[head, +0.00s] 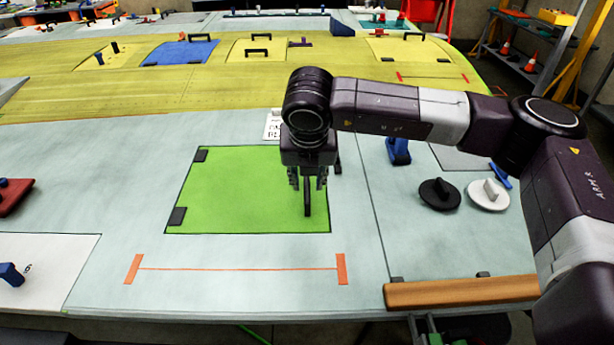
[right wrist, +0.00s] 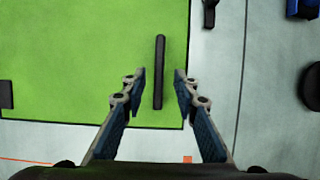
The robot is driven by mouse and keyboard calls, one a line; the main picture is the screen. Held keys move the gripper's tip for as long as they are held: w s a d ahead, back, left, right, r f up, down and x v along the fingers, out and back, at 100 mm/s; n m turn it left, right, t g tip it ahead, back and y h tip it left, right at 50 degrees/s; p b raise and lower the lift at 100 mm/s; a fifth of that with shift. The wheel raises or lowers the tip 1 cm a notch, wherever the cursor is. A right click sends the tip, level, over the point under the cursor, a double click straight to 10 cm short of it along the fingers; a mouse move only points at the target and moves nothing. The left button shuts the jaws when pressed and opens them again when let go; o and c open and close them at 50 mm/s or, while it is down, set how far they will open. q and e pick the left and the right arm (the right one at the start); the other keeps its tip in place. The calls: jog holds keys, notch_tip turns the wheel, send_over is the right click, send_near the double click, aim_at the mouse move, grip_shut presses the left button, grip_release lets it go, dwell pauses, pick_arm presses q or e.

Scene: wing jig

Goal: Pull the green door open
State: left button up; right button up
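The green door (head: 240,190) is a square panel that looks flush in the pale wing surface, with dark hinges on its left edge. A black bar handle (head: 307,198) stands near its right edge. My right gripper (head: 307,184) points down over the handle. In the right wrist view, the green door (right wrist: 90,60) fills the upper left. The handle (right wrist: 159,50) lies between the two spread fingers of my right gripper (right wrist: 159,76), with a gap on each side. I cannot tell how far above the handle the fingertips are. My left gripper is not in view.
A black knob (head: 439,194) and a white knob (head: 488,194) sit right of the door. A wooden bar (head: 460,292) lies at the front right edge. An orange line (head: 240,269) marks the surface before the door.

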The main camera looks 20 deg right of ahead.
jog(key=shift+x, duration=0.85)
jog(key=shift+a, duration=0.1)
grip_shut()
